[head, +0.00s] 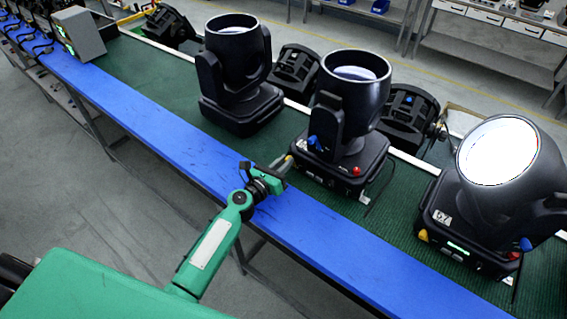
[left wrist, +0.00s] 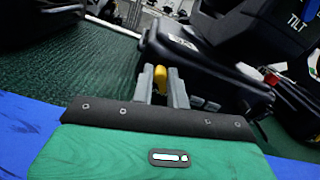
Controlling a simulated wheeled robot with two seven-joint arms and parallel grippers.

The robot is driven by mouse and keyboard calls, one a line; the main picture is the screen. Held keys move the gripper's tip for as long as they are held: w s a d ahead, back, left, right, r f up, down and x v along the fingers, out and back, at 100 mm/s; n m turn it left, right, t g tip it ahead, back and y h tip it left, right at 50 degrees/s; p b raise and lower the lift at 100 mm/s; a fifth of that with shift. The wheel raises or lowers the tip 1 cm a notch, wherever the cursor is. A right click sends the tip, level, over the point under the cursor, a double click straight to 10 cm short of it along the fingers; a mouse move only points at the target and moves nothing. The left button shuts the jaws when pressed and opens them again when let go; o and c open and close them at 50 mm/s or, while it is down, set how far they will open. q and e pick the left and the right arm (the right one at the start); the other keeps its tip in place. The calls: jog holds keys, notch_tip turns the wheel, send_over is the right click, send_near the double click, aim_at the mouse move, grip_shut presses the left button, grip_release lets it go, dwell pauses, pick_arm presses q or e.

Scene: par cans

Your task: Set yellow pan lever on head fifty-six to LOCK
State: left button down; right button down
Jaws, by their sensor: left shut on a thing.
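Three black moving heads stand on a green mat. The middle head (head: 340,115) is the one at my left gripper; its number is too small to read. The yellow pan lever (left wrist: 160,78) on its base sits between the two grey fingers of my left gripper (left wrist: 162,88) in the left wrist view. My left gripper (head: 284,164) is shut on the lever, at the near left corner of the base. In the head view the gripper mostly hides the lever, so its setting cannot be read. My right gripper is not in view.
A blue strip (head: 190,145) runs along the near edge of the green mat (head: 165,95). The right head (head: 500,185), marked 57, has a bright lens and its own yellow lever (head: 423,236). Another head (head: 238,75) stands left.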

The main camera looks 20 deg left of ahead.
aim_at(300, 161)
pick_arm(q)
jog(key=shift+d+m, duration=0.15)
jog(key=shift+m, duration=0.45)
jog(key=m, duration=0.1)
jog(key=d+m, duration=0.1)
jog(key=m, duration=0.1)
jog(key=shift+s+r+b, duration=0.1)
jog(key=shift+s+b, duration=0.1)
jog(key=shift+b, duration=0.2)
jog(key=m, duration=0.3)
jog(key=d+m+b, duration=0.1)
jog(key=shift+s+m, duration=0.25)
jog(key=shift+m, duration=0.05)
jog(key=shift+s+d+m+b, duration=0.1)
jog(key=shift+d+m+b, duration=0.15)
jog(key=shift+m, duration=0.55)
jog(key=shift+s+d+m+b, duration=0.1)
jog(key=shift+d+m, duration=0.1)
jog(key=shift+m, duration=0.6)
jog(key=shift+f, duration=0.2)
